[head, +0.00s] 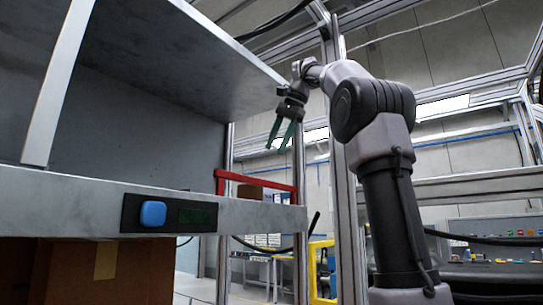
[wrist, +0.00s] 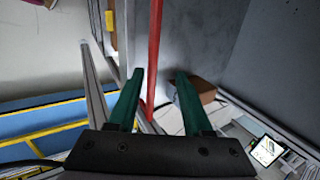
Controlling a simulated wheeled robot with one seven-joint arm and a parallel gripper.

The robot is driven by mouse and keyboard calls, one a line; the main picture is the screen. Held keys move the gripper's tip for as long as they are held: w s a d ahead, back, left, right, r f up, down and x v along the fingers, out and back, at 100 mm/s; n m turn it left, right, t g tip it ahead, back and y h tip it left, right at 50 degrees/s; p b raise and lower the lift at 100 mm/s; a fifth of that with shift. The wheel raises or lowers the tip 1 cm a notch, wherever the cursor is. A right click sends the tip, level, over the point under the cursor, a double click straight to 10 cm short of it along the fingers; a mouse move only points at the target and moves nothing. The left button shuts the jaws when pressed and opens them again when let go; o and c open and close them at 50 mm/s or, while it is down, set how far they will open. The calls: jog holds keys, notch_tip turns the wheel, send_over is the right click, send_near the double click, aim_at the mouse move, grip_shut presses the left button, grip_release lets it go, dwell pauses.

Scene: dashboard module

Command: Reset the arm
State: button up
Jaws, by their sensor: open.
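My arm rises on the right of the head view and bends over toward the shelf. My gripper (head: 277,150) hangs at its end with the green fingers pointing down, in front of the shelf's right end. In the wrist view my gripper (wrist: 159,73) shows two green fingers spread apart with nothing between them. It is open and touches nothing that I can see.
A grey shelf (head: 75,205) with a blue button (head: 153,214) on its front edge fills the left. A red bar (head: 256,180) and a brown box (head: 250,192) are at its right end. Metal frame posts (head: 345,230) stand close to my arm. A cardboard box (head: 75,270) is below.

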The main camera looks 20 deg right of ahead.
jog(key=s+f+n, duration=0.2)
jog(key=s+f, duration=0.4)
jog(key=f, duration=0.6)
jog(key=s+a+f+n+t+h, duration=0.1)
jog(key=s+f, duration=0.4)
jog(key=f, duration=0.7)
jog(key=s+f+n+t, duration=0.1)
jog(key=s+f+n, duration=0.2)
jog(key=f, duration=0.9)
jog(key=s, duration=0.3)
jog(key=shift+s+a+n, duration=0.3)
jog(key=shift+a+n, duration=0.05)
jog(key=shift+n, duration=0.05)
